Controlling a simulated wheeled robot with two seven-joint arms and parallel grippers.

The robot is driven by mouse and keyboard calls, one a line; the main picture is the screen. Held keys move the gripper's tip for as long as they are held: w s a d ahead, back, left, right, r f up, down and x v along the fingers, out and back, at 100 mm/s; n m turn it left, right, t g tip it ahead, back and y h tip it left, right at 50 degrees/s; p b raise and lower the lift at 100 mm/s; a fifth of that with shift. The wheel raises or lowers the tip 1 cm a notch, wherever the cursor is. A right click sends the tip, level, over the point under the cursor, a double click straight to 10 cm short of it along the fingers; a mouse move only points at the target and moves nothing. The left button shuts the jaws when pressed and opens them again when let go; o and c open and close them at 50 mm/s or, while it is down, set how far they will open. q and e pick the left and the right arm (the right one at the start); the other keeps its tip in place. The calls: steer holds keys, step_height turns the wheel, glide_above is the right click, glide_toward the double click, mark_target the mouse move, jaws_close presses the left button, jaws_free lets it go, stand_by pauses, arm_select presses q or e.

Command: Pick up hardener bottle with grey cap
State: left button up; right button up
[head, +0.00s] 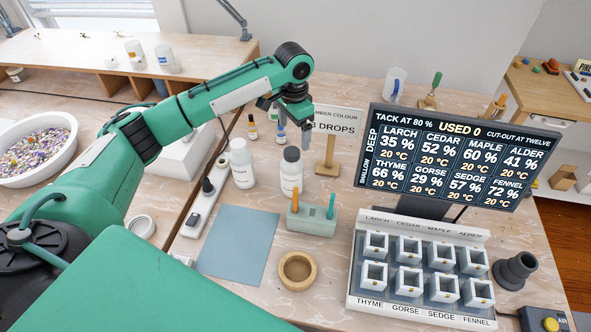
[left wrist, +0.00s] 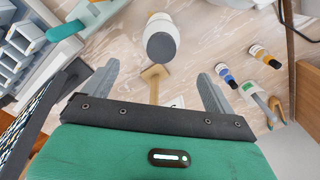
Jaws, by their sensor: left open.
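The hardener bottle is white with a dark grey cap (head: 291,172) and stands upright on the marbled bench, left of the screen. It also shows in the left wrist view (left wrist: 161,40), cap towards the camera, beyond the fingertips. My left gripper (head: 294,128) is open and empty, above and behind the bottle in the head view, not touching it. Its two fingers show spread apart in the left wrist view (left wrist: 158,88). A second white bottle with a pale cap (head: 242,165) stands to the left of the grey-capped one. My right gripper is not in view.
A wooden stand with a sign (head: 326,170) is close to the bottle's right. Small dropper bottles (head: 253,130) stand behind. A green tool holder (head: 312,221) is in front. The screen (head: 450,155) and mould tray (head: 420,312) are right. A blue-grey mat (head: 237,248) lies clear.

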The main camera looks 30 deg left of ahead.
mark_target(293, 152)
arm_select(q)
step_height(293, 152, down, 6)
steer(key=shift+s+r+p, duration=0.1)
steer(key=shift+s+p, duration=0.05)
steer(key=shift+p, duration=0.15)
steer(key=shift+f, duration=0.35)
steer(key=shift+s+a+f+p, duration=0.1)
steer(key=shift+f+p, duration=0.3)
steer(key=shift+f, duration=0.2)
step_height(293, 152, down, 4)
steer(key=shift+a+r+p, duration=0.15)
steer(key=shift+r+p, duration=0.05)
steer(key=shift+p, duration=0.2)
steer(key=shift+f, duration=0.2)
steer(key=c, duration=1.7)
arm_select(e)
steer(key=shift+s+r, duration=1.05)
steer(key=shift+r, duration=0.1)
arm_select(q)
steer(key=shift+r, duration=0.15)
